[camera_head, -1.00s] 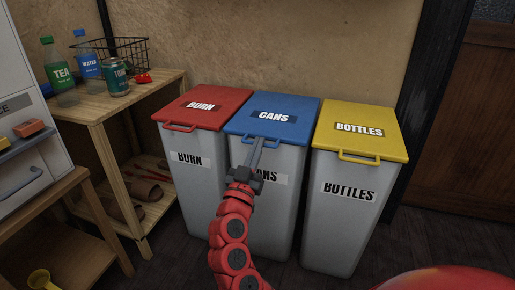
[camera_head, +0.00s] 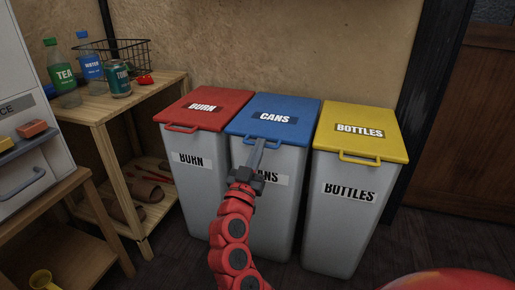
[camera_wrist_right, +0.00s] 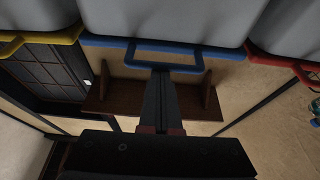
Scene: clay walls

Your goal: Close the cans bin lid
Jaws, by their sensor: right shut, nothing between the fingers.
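The cans bin (camera_head: 285,215) is grey and stands in the middle of three bins. Its blue lid (camera_head: 295,108), labelled CANS, lies flat on the bin's top, level with its neighbours. My right gripper (camera_head: 257,145) is shut and empty at the lid's front edge, over the blue handle. The handle also shows in the right wrist view (camera_wrist_right: 195,68), with the fingers (camera_wrist_right: 160,80) reaching to it; whether they touch it I cannot tell. My left gripper is not in view.
The burn bin with a red lid (camera_head: 190,107) stands close on the left. The bottles bin with a yellow lid (camera_head: 375,125) stands close on the right. A wooden shelf (camera_head: 110,105) with bottles, a can and a wire basket is at the left.

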